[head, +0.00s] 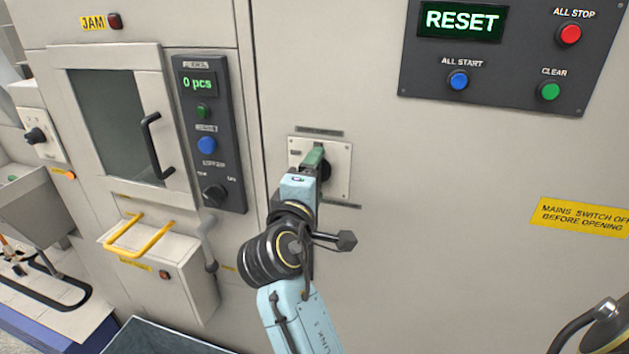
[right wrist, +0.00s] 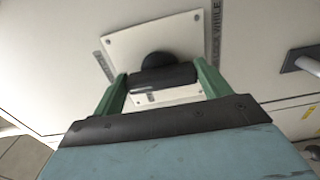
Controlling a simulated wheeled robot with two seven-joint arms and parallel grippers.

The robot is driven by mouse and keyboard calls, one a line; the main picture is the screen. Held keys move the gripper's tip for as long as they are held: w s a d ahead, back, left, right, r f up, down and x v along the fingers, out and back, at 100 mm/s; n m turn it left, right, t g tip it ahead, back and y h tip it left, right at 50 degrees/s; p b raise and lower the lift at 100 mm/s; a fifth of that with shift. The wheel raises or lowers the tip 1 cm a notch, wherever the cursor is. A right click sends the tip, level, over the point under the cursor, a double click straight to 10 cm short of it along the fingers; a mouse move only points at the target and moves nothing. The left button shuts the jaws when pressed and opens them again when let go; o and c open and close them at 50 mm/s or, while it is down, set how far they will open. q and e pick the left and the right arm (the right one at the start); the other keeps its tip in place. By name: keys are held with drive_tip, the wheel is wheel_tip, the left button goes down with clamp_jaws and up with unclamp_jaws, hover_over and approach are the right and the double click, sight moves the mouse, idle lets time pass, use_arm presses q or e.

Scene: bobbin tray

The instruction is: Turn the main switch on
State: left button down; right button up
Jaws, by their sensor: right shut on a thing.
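The main switch is a black rotary handle on a pale square plate (head: 342,158) fixed to the cabinet. Part of the black knob (head: 326,171) shows behind my right gripper (head: 314,158), which hides the rest in the head view. In the right wrist view the black handle bar (right wrist: 165,79) lies across between the two green fingers of my right gripper (right wrist: 162,75), which is shut on it. A round black hub (right wrist: 158,60) shows behind the bar. The on and off marks cannot be read. My left gripper is not in view.
A panel with a RESET display (head: 462,20) and red, blue and green buttons is at upper right. A yellow mains warning label (head: 582,216) is right of the switch. At left are a dark control strip (head: 208,130), a windowed door (head: 115,120) and a yellow-handled box (head: 160,262).

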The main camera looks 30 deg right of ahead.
drive_tip(key=o, duration=1)
drive_tip(key=v, duration=0.7)
drive_tip(key=shift+s+a+b, duration=0.15)
drive_tip(key=shift+a+b, duration=0.05)
drive_tip(key=shift+b, duration=0.1)
